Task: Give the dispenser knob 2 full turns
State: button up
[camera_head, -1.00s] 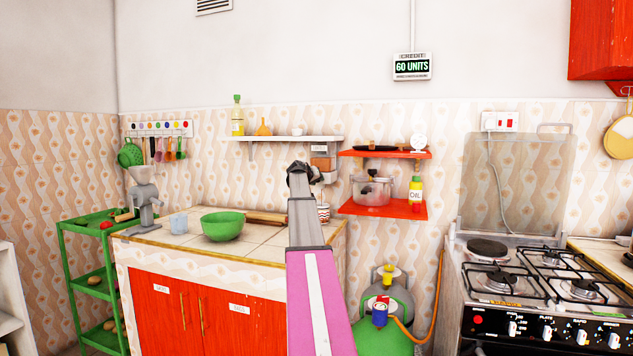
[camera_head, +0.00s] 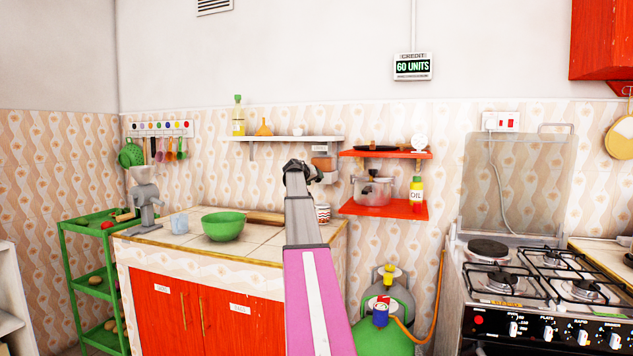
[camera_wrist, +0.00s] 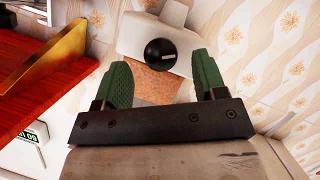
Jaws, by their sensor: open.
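The dispenser (camera_head: 322,163) hangs on the wall under the right end of the white shelf, mostly hidden behind my arm in the head view. In the wrist view its white housing (camera_wrist: 140,38) carries a round black knob (camera_wrist: 160,55) with a small white mark. Brownish contents (camera_wrist: 150,85) show below the knob. My gripper (camera_wrist: 163,82) is open, its two green pads on either side of the knob's line and apart from it. In the head view my gripper (camera_head: 312,174) is at the dispenser, and its fingers are hard to make out.
The white shelf (camera_head: 285,138) is above left. Below are the counter with a green bowl (camera_head: 223,226) and a striped cup (camera_head: 323,213).

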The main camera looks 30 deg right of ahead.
jog(key=v, duration=0.7)
jog(key=shift+s+a, duration=0.15)
jog(key=shift+a, duration=0.1)
